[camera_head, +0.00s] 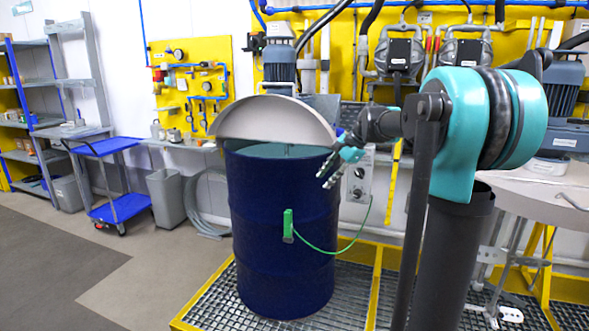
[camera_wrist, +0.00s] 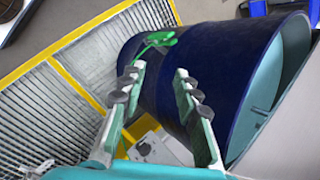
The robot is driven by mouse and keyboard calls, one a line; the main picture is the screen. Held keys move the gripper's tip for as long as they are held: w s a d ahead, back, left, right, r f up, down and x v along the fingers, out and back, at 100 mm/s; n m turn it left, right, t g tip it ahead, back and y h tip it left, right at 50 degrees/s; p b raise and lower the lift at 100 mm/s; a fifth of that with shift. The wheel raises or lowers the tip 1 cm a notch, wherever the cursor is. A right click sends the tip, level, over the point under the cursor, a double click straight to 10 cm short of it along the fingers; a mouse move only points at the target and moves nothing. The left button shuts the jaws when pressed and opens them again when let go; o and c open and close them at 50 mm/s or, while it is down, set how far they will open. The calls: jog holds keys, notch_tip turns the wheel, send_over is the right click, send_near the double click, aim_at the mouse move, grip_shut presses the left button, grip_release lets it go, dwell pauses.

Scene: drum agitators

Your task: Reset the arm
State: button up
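My gripper (camera_head: 340,168) is at the right of the blue drum (camera_head: 283,225), near its upper part, with my teal arm reaching in from the right. In the wrist view my gripper (camera_wrist: 160,82) has its two fingers spread apart with nothing between them. The drum (camera_wrist: 200,65) lies beyond the fingers in that view, its open mouth on the right. A green clamp (camera_head: 288,225) with a green cable is on the drum's side; it also shows in the wrist view (camera_wrist: 158,41) beyond the fingertips. I cannot tell how far the fingertips are from the drum.
A grey half-round lid (camera_head: 275,119) stands up at the drum's top. A control box (camera_head: 358,184) is behind my gripper. The drum stands on a yellow-edged grating (camera_head: 350,285). A blue cart (camera_head: 118,208) and grey bin (camera_head: 166,198) are at the left. The left floor is clear.

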jog(key=s+d+f+n+h, duration=0.2)
jog(key=s+f+n, duration=0.2)
jog(key=s+f, duration=0.4)
jog(key=s+d+f+n+h, duration=0.2)
jog(key=s+d+f+n, duration=0.1)
jog(key=s+f, duration=0.6)
jog(key=s+d+f+n+t+h, duration=0.1)
jog(key=s+d+f+n, duration=0.2)
jog(key=s+f, duration=0.6)
jog(key=s+n, duration=0.2)
jog(key=s, duration=0.3)
jog(key=shift+f+h, duration=0.25)
jog(key=shift+h, duration=0.15)
